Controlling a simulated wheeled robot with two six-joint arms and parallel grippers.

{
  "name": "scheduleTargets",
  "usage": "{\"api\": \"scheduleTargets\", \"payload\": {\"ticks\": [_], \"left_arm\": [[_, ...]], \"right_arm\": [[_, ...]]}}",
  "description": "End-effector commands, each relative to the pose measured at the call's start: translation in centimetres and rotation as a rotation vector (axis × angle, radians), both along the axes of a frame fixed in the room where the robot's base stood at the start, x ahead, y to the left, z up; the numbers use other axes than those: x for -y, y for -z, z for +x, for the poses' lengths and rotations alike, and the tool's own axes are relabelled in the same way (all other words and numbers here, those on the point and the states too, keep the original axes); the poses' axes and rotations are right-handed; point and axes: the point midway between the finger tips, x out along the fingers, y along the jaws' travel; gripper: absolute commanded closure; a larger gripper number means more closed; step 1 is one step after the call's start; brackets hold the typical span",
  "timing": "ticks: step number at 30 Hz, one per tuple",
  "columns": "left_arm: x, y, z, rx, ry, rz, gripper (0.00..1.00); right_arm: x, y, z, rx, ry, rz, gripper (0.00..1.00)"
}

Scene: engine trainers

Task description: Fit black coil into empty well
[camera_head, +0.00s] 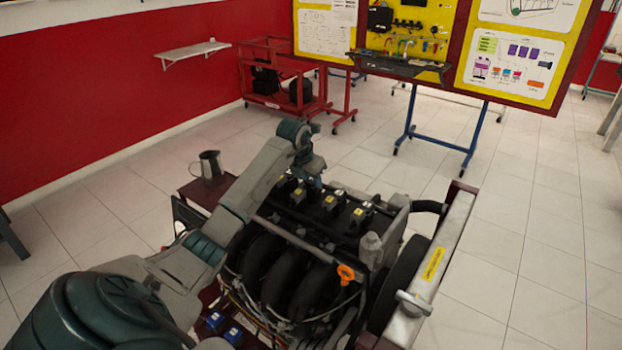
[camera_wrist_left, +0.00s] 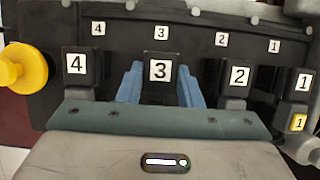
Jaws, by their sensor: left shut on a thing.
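My left gripper (camera_head: 309,178) is over the far part of the engine's top in the head view. In the left wrist view its two blue fingers (camera_wrist_left: 160,72) stand on either side of the black coil labelled 3 (camera_wrist_left: 160,88) and are shut on it. This coil is in line with the plate mark 3, between the black coil labelled 4 (camera_wrist_left: 76,84) and the coil labelled 2 (camera_wrist_left: 238,92). The coil labelled 1 (camera_wrist_left: 302,86) is at the right edge. The well under the held coil is hidden, so I cannot tell how deep it sits. My right gripper is not in view.
The engine (camera_head: 285,265) has black intake pipes and an orange dipstick handle (camera_head: 346,272) at the front. A radiator frame (camera_head: 440,265) stands to its right. A metal jug (camera_head: 210,166) is on the left. A yellow cap (camera_wrist_left: 22,68) is left of coil 4.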

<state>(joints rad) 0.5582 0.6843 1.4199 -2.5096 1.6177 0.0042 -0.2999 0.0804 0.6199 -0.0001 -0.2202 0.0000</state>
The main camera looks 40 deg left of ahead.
Motion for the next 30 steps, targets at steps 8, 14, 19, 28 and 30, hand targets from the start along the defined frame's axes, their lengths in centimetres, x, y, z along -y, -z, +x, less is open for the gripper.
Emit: {"api": "scheduleTargets", "payload": {"ticks": [8,14,19,28,30], "left_arm": [[0.02,0.65,0.03,0.001,0.0,0.0,0.94],[0.02,0.6,0.03,0.001,0.0,0.0,0.64],[0.02,0.61,0.03,0.001,0.0,0.0,0.42],[0.02,0.66,0.01,0.0,0.0,0.0,0.28],[0.02,0.66,0.01,0.0,0.0,0.0,0.28]], "right_arm": [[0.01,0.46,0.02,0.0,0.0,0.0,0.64],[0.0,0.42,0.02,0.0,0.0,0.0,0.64],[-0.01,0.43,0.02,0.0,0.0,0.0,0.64],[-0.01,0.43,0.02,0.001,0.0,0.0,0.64],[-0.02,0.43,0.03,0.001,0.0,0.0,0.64]]}}
